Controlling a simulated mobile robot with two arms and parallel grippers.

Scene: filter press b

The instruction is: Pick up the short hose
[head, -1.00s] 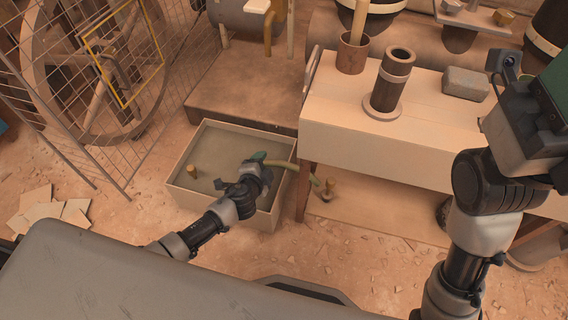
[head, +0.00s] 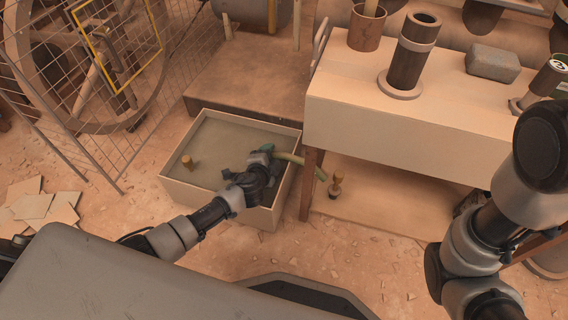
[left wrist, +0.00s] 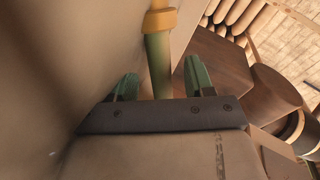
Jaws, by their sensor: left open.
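The short hose (head: 292,159) is a green-yellow tube. In the head view it slants over the right rim of a pale box, its free end past the rim near the table leg. My left gripper (head: 266,153) is over the box at the hose's left end. In the left wrist view the hose (left wrist: 158,62) runs between the two green fingers of my left gripper (left wrist: 162,82), which stand apart with gaps on both sides. An orange band shows on the hose farther out. My right arm is at the right edge, and its gripper is not visible.
The pale box (head: 172,186) holds murky liquid and a brass knob (head: 187,161). A pale table (head: 400,125) stands to the right with a dark flanged pipe (head: 415,50), a copper cup (head: 367,28) and a grey block (head: 492,63). A wire fence (head: 100,90) stands left.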

